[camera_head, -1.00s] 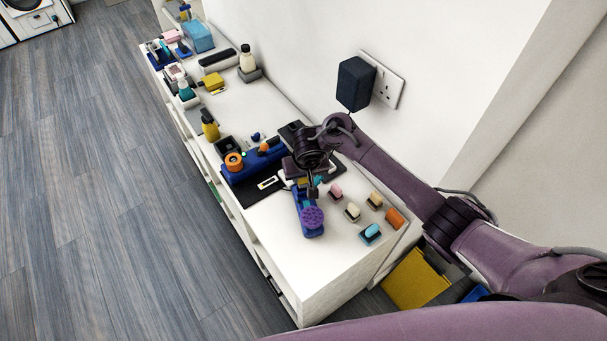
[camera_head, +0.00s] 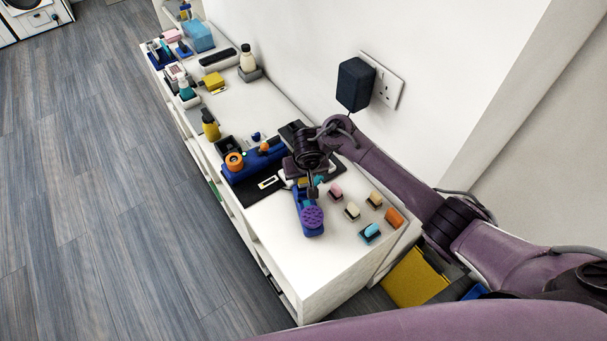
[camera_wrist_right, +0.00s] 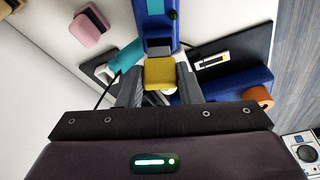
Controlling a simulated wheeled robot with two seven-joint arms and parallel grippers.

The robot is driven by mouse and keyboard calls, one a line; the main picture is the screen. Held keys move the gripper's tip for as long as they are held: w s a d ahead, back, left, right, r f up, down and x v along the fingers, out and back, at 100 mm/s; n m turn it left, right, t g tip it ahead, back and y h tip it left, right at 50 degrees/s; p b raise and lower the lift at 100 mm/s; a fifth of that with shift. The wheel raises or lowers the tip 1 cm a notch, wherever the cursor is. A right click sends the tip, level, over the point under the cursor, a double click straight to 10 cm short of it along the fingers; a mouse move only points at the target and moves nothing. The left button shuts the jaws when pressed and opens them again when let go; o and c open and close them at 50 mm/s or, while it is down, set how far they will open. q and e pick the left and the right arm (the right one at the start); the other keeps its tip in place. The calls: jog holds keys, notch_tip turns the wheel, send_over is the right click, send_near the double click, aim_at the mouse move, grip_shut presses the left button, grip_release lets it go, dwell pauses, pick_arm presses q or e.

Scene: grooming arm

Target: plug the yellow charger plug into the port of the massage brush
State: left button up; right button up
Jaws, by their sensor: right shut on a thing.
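The massage brush (camera_head: 311,216) lies on the white counter, with a blue body and a round purple bristle head. In the right wrist view its blue handle end (camera_wrist_right: 156,24) points toward my gripper. My right gripper (camera_wrist_right: 159,82) is shut on the yellow charger plug (camera_wrist_right: 159,73). The plug is lined up with the handle end, with a grey piece between them. I cannot tell whether the plug's tip is inside the port, as the port itself is hidden. In the head view my right gripper (camera_head: 313,186) is just behind the brush. My left gripper is not in view.
Small pink, cream, orange and teal blocks (camera_head: 370,233) stand right of the brush. A blue holder with an orange ring (camera_head: 234,161) and a black mat (camera_head: 262,189) are to its left. A wall socket (camera_head: 388,88) is behind. The counter's front corner is clear.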

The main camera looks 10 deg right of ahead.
jog(key=shift+f+b, duration=0.65)
jog(key=shift+f, duration=0.75)
jog(key=o, duration=1)
jog(key=shift+o, duration=0.2)
jog(key=p+v, duration=0.2)
jog(key=v, duration=0.5)
jog(key=shift+r, duration=0.35)
jog(key=shift+s, duration=0.15)
